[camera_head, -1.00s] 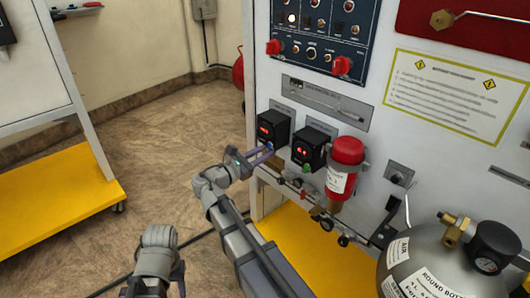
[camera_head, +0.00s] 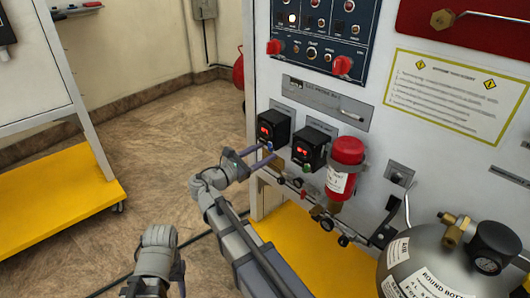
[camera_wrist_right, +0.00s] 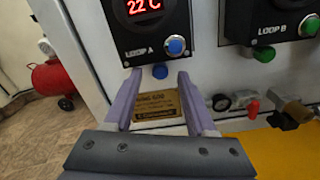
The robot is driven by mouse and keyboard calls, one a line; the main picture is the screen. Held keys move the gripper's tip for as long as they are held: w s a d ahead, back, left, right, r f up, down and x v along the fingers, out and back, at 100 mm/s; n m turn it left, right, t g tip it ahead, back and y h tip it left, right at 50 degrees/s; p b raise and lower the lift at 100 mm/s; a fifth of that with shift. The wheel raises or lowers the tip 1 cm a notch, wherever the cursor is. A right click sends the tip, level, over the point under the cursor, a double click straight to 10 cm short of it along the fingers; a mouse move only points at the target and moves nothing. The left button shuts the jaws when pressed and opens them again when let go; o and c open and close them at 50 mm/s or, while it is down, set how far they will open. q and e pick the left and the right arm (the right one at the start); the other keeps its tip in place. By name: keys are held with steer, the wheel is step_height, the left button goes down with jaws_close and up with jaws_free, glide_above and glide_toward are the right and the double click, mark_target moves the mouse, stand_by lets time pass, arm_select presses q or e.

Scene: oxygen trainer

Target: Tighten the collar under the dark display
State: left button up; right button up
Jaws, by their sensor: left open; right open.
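Two black display boxes are on the panel: Loop A (camera_head: 273,129) on the left and Loop B (camera_head: 309,148) on the right. Both show red lit digits in the head view, so neither looks dark there. In the right wrist view, Loop A (camera_wrist_right: 150,25) reads 22 C, and Loop B's (camera_wrist_right: 283,14) screen is cut off. A blue round part (camera_wrist_right: 160,71), possibly a collar, sits under Loop A. My right gripper (camera_head: 266,156) is open below Loop A; in its wrist view the fingertips (camera_wrist_right: 159,76) flank the blue part without visibly gripping it. My left gripper (camera_head: 154,288) is open, low and away from the panel.
A red cylinder (camera_head: 346,165) hangs right of Loop B. Small valves and fittings (camera_head: 327,224) line the panel below. A large grey air tank (camera_head: 425,262) stands at lower right. A yellow shelf (camera_head: 300,248) lies beneath.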

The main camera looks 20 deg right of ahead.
steer(key=v, duration=0.6)
steer(key=shift+s+a, duration=0.2)
steer(key=shift+a, duration=0.15)
